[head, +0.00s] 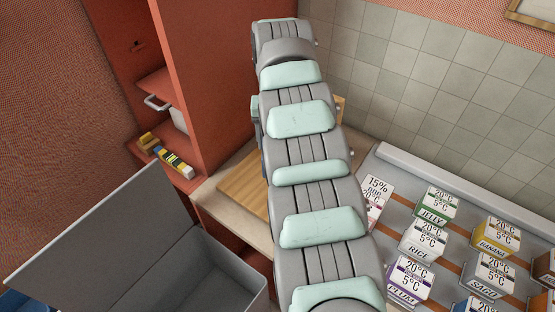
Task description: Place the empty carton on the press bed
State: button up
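My arm runs up the middle of the head view and hides much of the counter behind it. My gripper is not in view. Several small labelled cartons stand on the grey and brown striped surface at right, among them jelly (437,207), rice (423,241), plum (409,279), banana (495,237) and sago (488,273). A carton marked 15% (375,198) stands beside my arm, partly hidden by it. I cannot tell which carton is empty. No press bed can be made out for certain.
A grey box with a raised lid (100,245) stands at lower left. A red cabinet (220,80) holds a white container (178,118) and a yellow-and-dark item (172,160) on its shelves. A wooden board (243,188) lies on the counter, partly behind my arm. A tiled wall (420,80) closes the back.

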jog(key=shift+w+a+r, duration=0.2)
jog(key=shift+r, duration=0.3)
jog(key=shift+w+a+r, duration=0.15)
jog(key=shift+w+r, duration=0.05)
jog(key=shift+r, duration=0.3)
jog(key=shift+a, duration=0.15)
